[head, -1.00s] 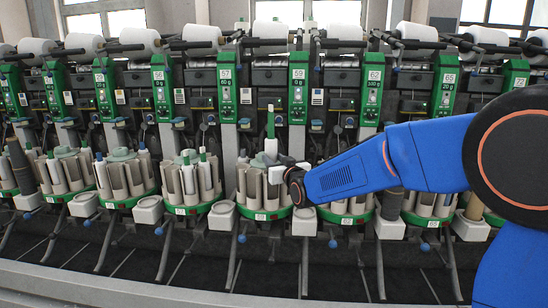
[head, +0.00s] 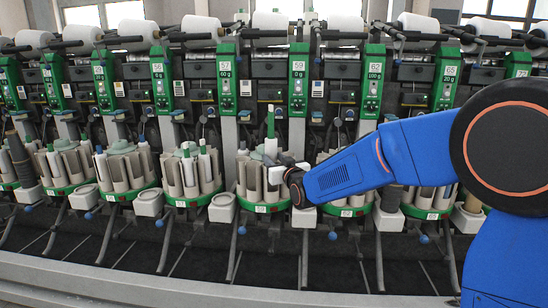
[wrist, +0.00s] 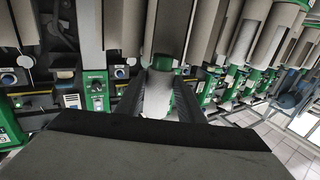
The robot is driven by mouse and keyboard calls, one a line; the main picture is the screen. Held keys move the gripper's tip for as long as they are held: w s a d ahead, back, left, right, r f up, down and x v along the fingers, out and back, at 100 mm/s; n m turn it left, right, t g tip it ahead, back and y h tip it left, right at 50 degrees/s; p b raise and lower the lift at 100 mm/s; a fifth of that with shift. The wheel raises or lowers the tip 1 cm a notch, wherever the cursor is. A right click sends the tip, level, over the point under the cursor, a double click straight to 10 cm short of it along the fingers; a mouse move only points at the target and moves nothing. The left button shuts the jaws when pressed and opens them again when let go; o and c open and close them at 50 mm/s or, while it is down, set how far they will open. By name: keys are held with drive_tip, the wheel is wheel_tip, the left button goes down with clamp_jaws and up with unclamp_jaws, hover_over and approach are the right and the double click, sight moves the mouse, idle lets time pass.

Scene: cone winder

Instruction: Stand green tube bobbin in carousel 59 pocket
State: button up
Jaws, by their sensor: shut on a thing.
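The bobbin with a green tube (head: 270,125) stands upright in the head view, its green end up and its pale yarn body below. My gripper (head: 278,173) is shut on it, at the right side of the front carousel (head: 262,209), whose small tag seems to read 59. The bobbin's lower end is hidden behind my gripper and the carousel's bobbins, so I cannot tell whether it is in a pocket. In the wrist view my gripper (wrist: 160,105) has the pale bobbin body (wrist: 158,98) between its two dark fingers.
Neighbouring carousels (head: 191,203) full of bobbins stand close on both sides. Off-white boxes (head: 222,208) sit between them. The green panel marked 59 (head: 298,85) stands behind. A grey rail (head: 150,285) runs along the front.

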drive_tip(key=o, duration=1.2)
drive_tip(key=shift+c, duration=0.2)
drive_tip(key=v, duration=1.7)
drive_tip(key=shift+s, duration=0.2)
drive_tip(key=shift+d+f, duration=0.1)
drive_tip(key=s+d+f+m+g+h, duration=0.1)
drive_tip(key=s+d+f+g+h, duration=0.15)
drive_tip(key=s+d, duration=0.5)
drive_tip(key=s+d+f+m+g+h, duration=0.2)
drive_tip(key=s+d+f+h, duration=0.15)
drive_tip(key=d, duration=0.65)
drive_tip(key=s+d+f+g, duration=0.2)
drive_tip(key=s+d, duration=0.1)
drive_tip(key=s, duration=0.4)
drive_tip(key=s+d+f+m+g+h, duration=0.1)
drive_tip(key=s+d+f+g, duration=0.1)
drive_tip(key=s, duration=0.6)
drive_tip(key=s+d+f+m+g, duration=0.1)
drive_tip(key=s+d+f+g, duration=0.2)
drive_tip(key=s+d, duration=0.2)
drive_tip(key=s, duration=0.3)
drive_tip(key=shift+h, duration=0.4)
